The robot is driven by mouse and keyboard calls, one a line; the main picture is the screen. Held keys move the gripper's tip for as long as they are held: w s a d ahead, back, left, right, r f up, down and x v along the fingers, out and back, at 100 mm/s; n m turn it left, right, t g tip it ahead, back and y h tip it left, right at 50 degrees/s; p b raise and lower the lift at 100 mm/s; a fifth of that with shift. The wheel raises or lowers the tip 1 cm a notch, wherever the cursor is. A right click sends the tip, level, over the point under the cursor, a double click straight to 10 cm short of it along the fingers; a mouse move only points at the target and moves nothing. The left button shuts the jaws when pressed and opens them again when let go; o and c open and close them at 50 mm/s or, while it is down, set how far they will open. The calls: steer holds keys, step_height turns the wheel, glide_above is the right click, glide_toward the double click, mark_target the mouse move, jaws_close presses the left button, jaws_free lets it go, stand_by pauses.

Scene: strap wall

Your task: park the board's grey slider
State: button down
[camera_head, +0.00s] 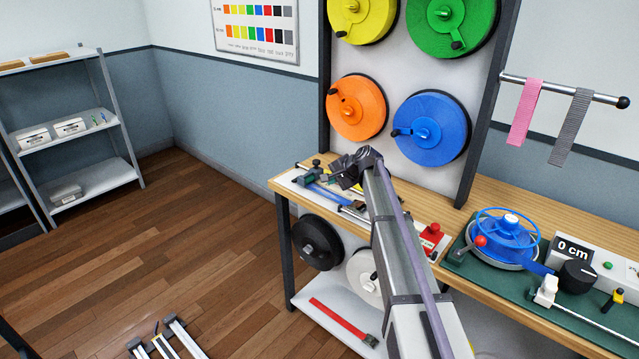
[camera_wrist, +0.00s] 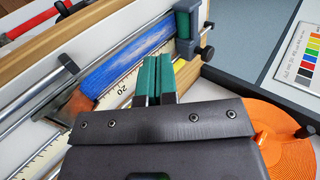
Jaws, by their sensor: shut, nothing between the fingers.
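The white measuring board lies on the bench, with a blue strap (camera_wrist: 130,57) along its ruler (camera_wrist: 125,85). A grey piece that looks like the slider (camera_wrist: 68,65) sits on the metal rail at the left of the wrist view; in the head view it is small and partly hidden by my arm. A dark green-grey clamp (camera_wrist: 184,28) with black knobs stands at the strap's other end. My gripper (camera_wrist: 153,62), with green fingers, is shut and empty. It appears over the board beside the strap, between clamp and slider, apart from the slider. Finger height is unclear.
Orange (camera_head: 356,107) and blue (camera_head: 430,128) reels hang on the panel behind the board. A red device (camera_head: 431,236) stands right of my arm. A blue handwheel (camera_head: 508,228) sits on a green mat farther right. The floor at left is mostly clear.

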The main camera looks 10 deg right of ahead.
mark_target(304, 186)
steer(key=b+x, duration=0.5)
steer(key=x, duration=0.3)
steer(key=shift+d+f, duration=0.1)
steer(key=shift+f, duration=0.2)
steer(key=w+a, duration=0.2)
steer(key=shift+w+a+r, duration=0.1)
steer(key=shift+w+a, duration=0.15)
steer(key=shift+w, duration=0.1)
steer(key=shift+w+a, duration=0.25)
steer(key=shift+w, duration=0.05)
